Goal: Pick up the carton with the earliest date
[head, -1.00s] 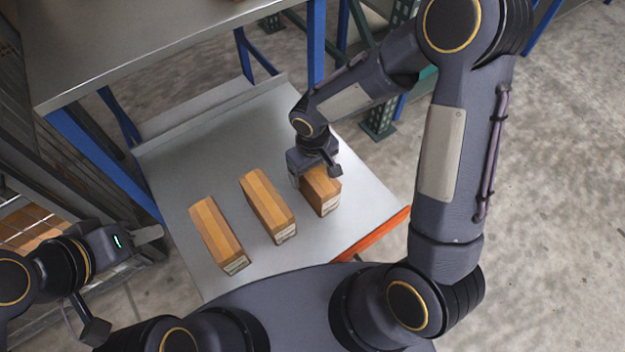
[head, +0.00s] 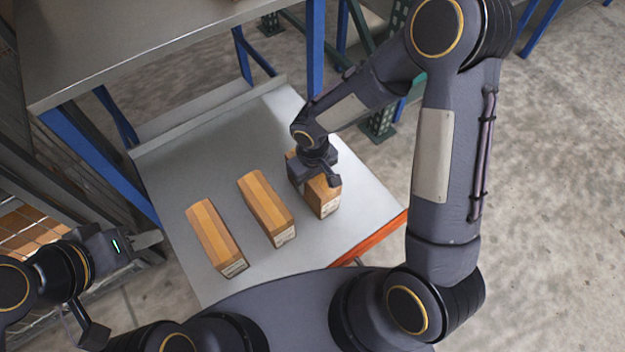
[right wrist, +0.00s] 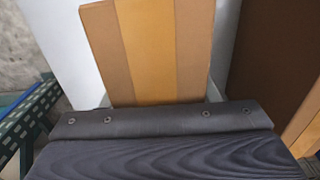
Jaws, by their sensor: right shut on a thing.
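Three brown cartons with a lighter tape stripe and a white label on the near end stand in a row on the grey table: a left carton (head: 216,238), a middle carton (head: 265,205) and a right carton (head: 323,198). The label print is too small to read. My right gripper (head: 315,178) is shut on the right carton, its fingers down either side. In the right wrist view the held carton (right wrist: 150,50) fills the middle, beyond the gripper body. My left gripper (head: 124,286) is open and empty, left of the table.
The grey table (head: 175,165) has free room behind the cartons and an orange front edge (head: 375,236) at right. A higher steel surface (head: 130,40) on blue posts stands behind left. A wire rack with brown boxes (head: 25,230) is at far left. The middle carton (right wrist: 262,60) is close beside the held one.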

